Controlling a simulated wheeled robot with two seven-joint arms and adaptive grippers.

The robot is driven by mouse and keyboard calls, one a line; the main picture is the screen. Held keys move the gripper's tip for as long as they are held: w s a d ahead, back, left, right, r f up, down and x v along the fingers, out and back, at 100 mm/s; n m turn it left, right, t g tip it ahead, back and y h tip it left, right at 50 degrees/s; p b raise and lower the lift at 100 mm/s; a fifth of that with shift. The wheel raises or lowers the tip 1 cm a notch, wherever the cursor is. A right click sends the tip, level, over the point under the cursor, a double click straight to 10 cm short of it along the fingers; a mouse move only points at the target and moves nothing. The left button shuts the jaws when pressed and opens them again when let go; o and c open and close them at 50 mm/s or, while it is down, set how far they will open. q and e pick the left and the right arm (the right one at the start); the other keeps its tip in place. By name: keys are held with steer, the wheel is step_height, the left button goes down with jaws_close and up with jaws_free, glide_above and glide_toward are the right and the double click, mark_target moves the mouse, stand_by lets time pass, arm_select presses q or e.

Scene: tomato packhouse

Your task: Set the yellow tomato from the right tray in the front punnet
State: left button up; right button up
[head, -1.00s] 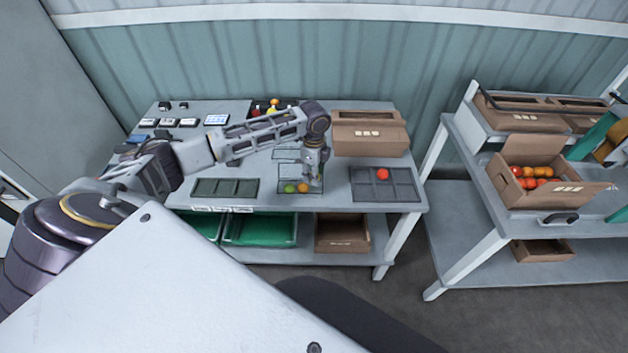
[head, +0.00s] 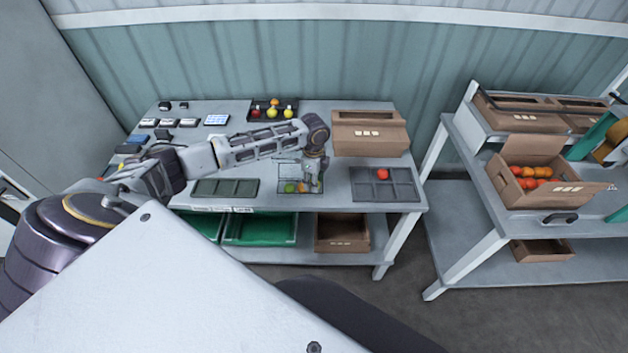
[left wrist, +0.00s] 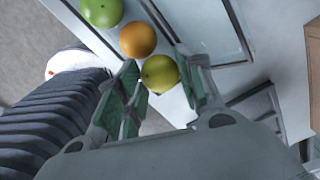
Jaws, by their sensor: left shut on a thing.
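The front punnet (head: 282,181) is a clear box near the table's front edge. A green tomato (head: 290,188) and an orange tomato (head: 302,187) lie in it; the left wrist view shows the green (left wrist: 101,11) and orange (left wrist: 138,39) ones in a row. My left gripper (head: 313,187) points down at the punnet's right end. In the left wrist view it is shut on the yellow tomato (left wrist: 160,74), beside the orange one. Whether the yellow tomato touches the punnet floor I cannot tell. The right tray (head: 386,192) is dark, with one red tomato (head: 382,174). My right gripper is not in view.
A dark green tray (head: 225,188) lies left of the punnet. A black tray (head: 254,103) at the back holds several tomatoes. A cardboard box (head: 370,140) stands close behind my gripper's right side. A second table with tomato boxes (head: 545,195) is at the right.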

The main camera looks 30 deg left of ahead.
arm_select(q)
steer(key=shift+s+f, duration=0.15)
steer(key=shift+f, duration=0.45)
steer(key=o, duration=0.7)
steer(key=shift+a+f, duration=0.1)
steer(key=shift+o, duration=0.2)
steer(key=shift+r, duration=0.25)
step_height(320, 180, up, 13)
steer(key=shift+b, duration=0.35)
stand_by(0.6)
